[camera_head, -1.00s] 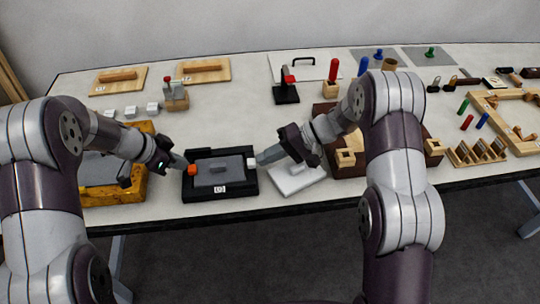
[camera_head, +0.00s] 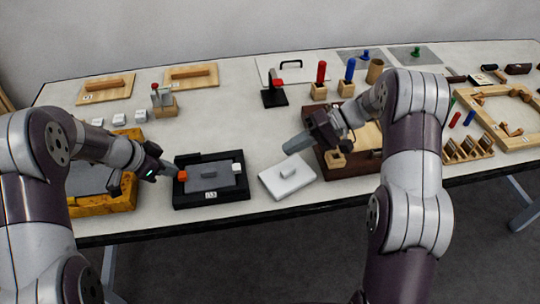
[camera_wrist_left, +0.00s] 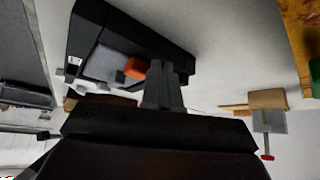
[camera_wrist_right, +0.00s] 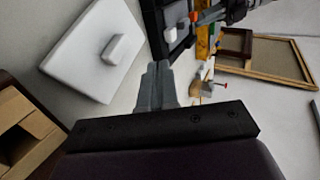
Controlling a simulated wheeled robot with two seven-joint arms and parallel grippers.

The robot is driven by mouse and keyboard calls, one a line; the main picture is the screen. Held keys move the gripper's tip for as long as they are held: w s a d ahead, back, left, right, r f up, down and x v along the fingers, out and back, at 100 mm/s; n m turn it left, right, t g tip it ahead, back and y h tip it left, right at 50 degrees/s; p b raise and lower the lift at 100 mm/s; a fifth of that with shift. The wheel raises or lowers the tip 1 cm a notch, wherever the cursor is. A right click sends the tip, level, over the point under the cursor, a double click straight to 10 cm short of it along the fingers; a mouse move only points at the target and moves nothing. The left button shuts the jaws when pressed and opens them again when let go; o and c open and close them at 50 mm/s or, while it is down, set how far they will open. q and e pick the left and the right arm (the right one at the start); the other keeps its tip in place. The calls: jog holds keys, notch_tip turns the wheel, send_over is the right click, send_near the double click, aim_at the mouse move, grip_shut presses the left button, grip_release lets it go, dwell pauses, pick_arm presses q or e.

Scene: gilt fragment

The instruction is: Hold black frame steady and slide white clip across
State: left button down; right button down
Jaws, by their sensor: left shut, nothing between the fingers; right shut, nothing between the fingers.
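The black frame (camera_head: 222,202) lies flat near the table's front edge, with a grey panel (camera_head: 208,172) inside it. The white clip (camera_head: 237,167) sits at the right side of the frame; the right wrist view shows it too (camera_wrist_right: 169,35). An orange block (camera_head: 183,175) is at the frame's left side. My left gripper (camera_head: 174,171) is shut, its tips close beside the orange block; contact is not clear. In the left wrist view its fingers (camera_wrist_left: 163,68) point at that block. My right gripper (camera_head: 290,148) is shut and empty, right of the frame and apart from the clip.
A white board with a handle (camera_head: 287,178) lies right of the frame, below my right gripper. A yellow tray (camera_head: 106,204) is close on the left. A brown wooden box (camera_head: 350,170) stands right of the white board. Open table lies behind the frame.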

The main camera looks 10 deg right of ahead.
pick_arm(q)
jog(key=shift+s+f, duration=0.1)
jog(key=shift+f, duration=0.05)
pick_arm(e)
jog(key=shift+v, duration=1.05)
jog(key=shift+w+d+f, duration=0.2)
jog(key=shift+d, duration=0.1)
send_near(241, 168)
jog(key=f, duration=0.1)
jog(key=a+f, duration=0.1)
jog(key=f, duration=0.2)
jog(key=shift+w+a, duration=0.25)
jog(key=shift+w, duration=0.1)
jog(key=a, duration=0.2)
jog(key=shift+a, duration=1)
jog(key=shift+a, duration=0.6)
